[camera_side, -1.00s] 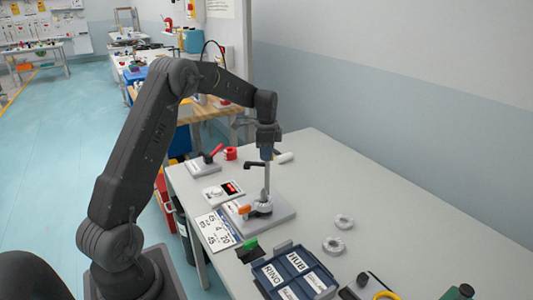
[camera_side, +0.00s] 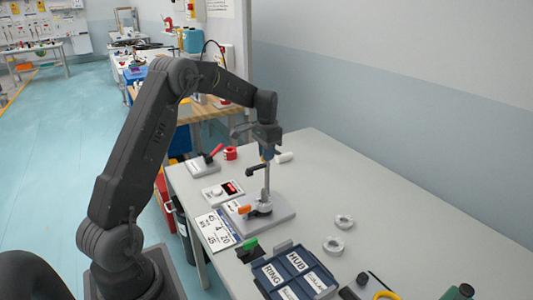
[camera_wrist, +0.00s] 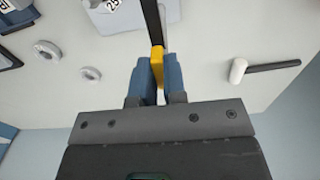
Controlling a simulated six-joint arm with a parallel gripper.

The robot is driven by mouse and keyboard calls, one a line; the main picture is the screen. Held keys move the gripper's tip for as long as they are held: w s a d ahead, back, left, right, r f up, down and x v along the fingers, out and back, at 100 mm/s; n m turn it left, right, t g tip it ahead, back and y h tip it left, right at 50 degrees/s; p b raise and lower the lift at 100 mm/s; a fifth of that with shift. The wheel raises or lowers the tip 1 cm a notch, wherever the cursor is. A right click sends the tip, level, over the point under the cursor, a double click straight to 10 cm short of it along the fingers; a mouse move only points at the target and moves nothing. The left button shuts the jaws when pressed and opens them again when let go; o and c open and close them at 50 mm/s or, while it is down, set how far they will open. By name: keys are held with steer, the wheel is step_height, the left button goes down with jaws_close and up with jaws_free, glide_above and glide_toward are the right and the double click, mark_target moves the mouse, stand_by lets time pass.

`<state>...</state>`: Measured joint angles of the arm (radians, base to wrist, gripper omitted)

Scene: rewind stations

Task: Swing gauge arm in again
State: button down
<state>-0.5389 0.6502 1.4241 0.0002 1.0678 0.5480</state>
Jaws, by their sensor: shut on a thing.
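The gauge station has a grey base plate (camera_side: 285,213), an upright metal post and an orange lever (camera_side: 244,210). A black gauge arm (camera_side: 257,170) sits near the top of the post. In the wrist view the dark gauge arm (camera_wrist: 152,20) runs up from a yellow tip (camera_wrist: 157,68). My gripper (camera_side: 267,153) is just above the post top. In the wrist view its blue fingers (camera_wrist: 157,78) are shut on the yellow tip, one on each side. The fingers hide part of the tip.
Two grey rings (camera_side: 344,221) lie on the table to the right. A blue tray (camera_side: 292,262) with HUB and RING labels is in front. A red-handled station (camera_side: 205,163) stands behind. A white-headed tool (camera_wrist: 238,70) with a black handle lies nearby.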

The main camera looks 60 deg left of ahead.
steer(key=n, duration=1)
steer(key=shift+d+r, duration=0.1)
steer(key=shift+w+n, duration=0.1)
steer(key=shift+n, duration=0.2)
stand_by(0.3)
steer(key=c, duration=1.2)
jaws_free()
step_height(320, 180, up, 14)
steer(key=shift+f, duration=0.15)
